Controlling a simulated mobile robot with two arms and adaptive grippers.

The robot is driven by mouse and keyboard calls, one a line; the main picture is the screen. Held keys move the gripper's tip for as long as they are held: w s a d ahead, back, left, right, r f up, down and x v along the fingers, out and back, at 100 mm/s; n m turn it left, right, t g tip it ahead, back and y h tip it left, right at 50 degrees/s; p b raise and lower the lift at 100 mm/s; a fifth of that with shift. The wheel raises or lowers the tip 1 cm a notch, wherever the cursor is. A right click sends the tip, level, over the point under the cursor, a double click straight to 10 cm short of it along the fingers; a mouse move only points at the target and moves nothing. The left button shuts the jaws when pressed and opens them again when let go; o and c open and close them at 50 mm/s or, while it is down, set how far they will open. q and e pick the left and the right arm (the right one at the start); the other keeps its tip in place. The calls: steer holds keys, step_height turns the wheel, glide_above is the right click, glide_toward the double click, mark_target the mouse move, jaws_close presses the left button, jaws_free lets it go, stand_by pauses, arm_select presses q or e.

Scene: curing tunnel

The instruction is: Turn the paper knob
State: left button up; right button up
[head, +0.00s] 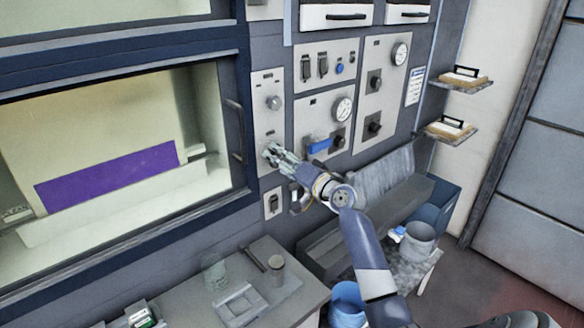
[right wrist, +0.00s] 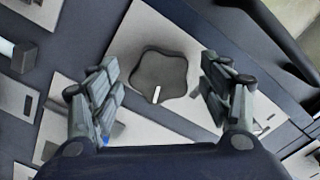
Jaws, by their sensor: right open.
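In the right wrist view a dark grey lobed knob (right wrist: 160,72) with a white pointer mark sits on a light plate (right wrist: 128,55). My right gripper (right wrist: 160,90) is open, with one finger on each side of the knob and visible gaps on both sides. In the head view my right gripper (head: 274,155) is at the lower part of the narrow light panel (head: 268,127) beside the window and hides the knob there. A round grey knob (head: 273,103) shows higher on that panel. I cannot read the labels, so which one is the paper knob is unclear. My left gripper is not in view.
A dark window handle (head: 234,118) is just left of the panel. To the right are a blue lever (head: 320,145), a gauge (head: 342,108) and black knobs. A switch plate (head: 273,203) is below. A bench (head: 285,300) with a cup and a glass stands in front.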

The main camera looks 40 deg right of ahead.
steer(key=s, duration=1.1)
steer(key=shift+s+d, duration=0.25)
steer(key=shift+d, duration=0.15)
